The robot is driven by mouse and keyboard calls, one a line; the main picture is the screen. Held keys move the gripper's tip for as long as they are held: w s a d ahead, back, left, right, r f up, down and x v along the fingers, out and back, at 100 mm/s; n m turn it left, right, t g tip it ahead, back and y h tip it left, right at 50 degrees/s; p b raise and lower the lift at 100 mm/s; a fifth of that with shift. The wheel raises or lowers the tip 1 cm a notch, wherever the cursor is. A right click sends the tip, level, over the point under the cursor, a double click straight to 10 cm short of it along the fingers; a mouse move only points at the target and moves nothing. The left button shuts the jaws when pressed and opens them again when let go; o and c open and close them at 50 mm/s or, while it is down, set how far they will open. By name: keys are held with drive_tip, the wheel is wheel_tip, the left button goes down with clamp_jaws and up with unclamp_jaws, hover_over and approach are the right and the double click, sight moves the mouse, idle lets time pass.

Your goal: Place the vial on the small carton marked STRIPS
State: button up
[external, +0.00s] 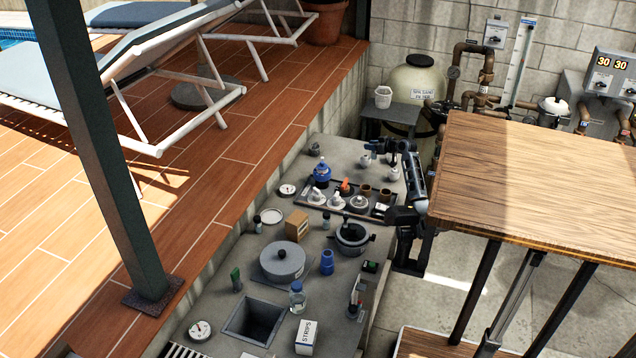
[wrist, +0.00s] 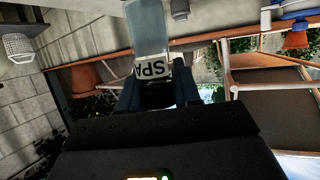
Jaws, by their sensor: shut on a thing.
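The vial (wrist: 147,30) is pale, bluish and see-through with a white label reading "SPA". In the wrist view it stands out between the two dark blue fingers of my gripper (wrist: 158,92), which is shut on it. In the external view my gripper (external: 371,150) is small, over the far right end of the grey counter; the vial is too small there to make out clearly. The white carton marked STRIPS (external: 307,338) stands at the near end of the counter, far from my gripper. Nothing shows on its top.
A dark tray (external: 310,203) with several bottles and cups lies between. Nearer stand a black-rimmed pot (external: 352,237), a grey lidded drum (external: 283,262), a blue container (external: 327,262) and a clear bottle (external: 297,300). A square basin (external: 254,321) opens left of the carton. A wooden table (external: 540,190) stands right.

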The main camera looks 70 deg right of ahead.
drive_tip(key=shift+s+d+r, duration=0.3)
drive_tip(key=shift+s+r, duration=0.15)
drive_tip(key=shift+s, duration=0.2)
